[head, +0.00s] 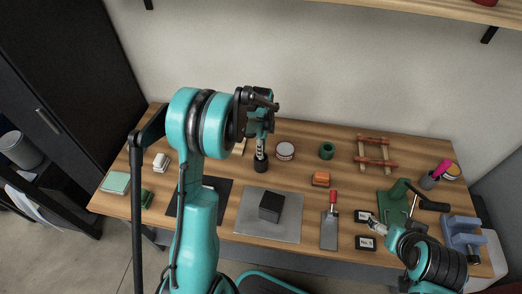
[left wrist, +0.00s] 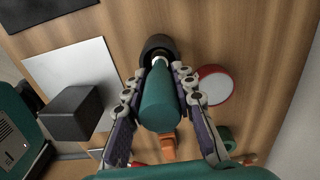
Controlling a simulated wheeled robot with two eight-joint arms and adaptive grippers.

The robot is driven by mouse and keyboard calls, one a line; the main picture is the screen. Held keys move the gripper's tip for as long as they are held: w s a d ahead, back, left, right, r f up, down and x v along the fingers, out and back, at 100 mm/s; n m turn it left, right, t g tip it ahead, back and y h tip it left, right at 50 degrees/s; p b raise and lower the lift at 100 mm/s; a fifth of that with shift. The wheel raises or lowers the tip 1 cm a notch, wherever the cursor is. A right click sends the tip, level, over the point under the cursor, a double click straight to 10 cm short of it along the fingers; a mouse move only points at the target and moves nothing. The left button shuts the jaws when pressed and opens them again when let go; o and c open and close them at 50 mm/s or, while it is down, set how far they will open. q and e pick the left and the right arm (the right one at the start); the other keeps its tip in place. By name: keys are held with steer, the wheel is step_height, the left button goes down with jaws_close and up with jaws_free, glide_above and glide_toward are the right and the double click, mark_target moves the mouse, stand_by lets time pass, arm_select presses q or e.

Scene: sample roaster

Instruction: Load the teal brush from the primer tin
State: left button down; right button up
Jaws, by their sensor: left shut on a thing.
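The teal brush shows as a thick teal handle (left wrist: 160,98) in the left wrist view, with a pale band at its far end. My left gripper (head: 262,128) is shut on it, fingers on both sides, over the back of the table. The brush's far end meets a small dark cup (head: 260,163), also in the left wrist view (left wrist: 157,43); I cannot tell how deep it sits. A round white tin with a red rim (head: 285,150), likely the primer tin, stands just right of the cup; the left wrist view shows it too (left wrist: 215,86). My right gripper (head: 375,226) is low at the front right, its fingers unclear.
A grey plate (head: 250,229) with a black block (head: 271,206) lies in front. An orange block (head: 320,179), a green ring (head: 327,151) and a wooden rack (head: 375,153) are to the right. A blue vise (head: 462,236) stands at the right edge.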

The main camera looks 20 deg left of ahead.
arm_select(q)
steer(key=r+p, duration=0.1)
steer(key=r, duration=0.3)
steer(key=r+p, duration=0.2)
steer(key=r, duration=0.2)
steer(key=shift+w+d+r, duration=0.1)
steer(key=shift+w+d, duration=0.1)
steer(key=w+d+t+h+p, duration=0.1)
steer(key=w+d+t+p, duration=0.35)
steer(key=w, duration=0.25)
steer(key=shift+g, duration=0.35)
steer(key=shift+w+d+f+b, duration=0.1)
steer(key=shift+d+f+b, duration=0.1)
steer(key=shift+f+b, duration=1.1)
steer(key=shift+d+f+b, duration=0.15)
steer(key=shift+f+b, duration=0.95)
steer(key=shift+f, duration=0.35)
steer(key=shift+f+b, duration=0.6)
steer(key=shift+r, duration=0.1)
step_height(320, 180, up, 7)
steer(key=p, duration=0.4)
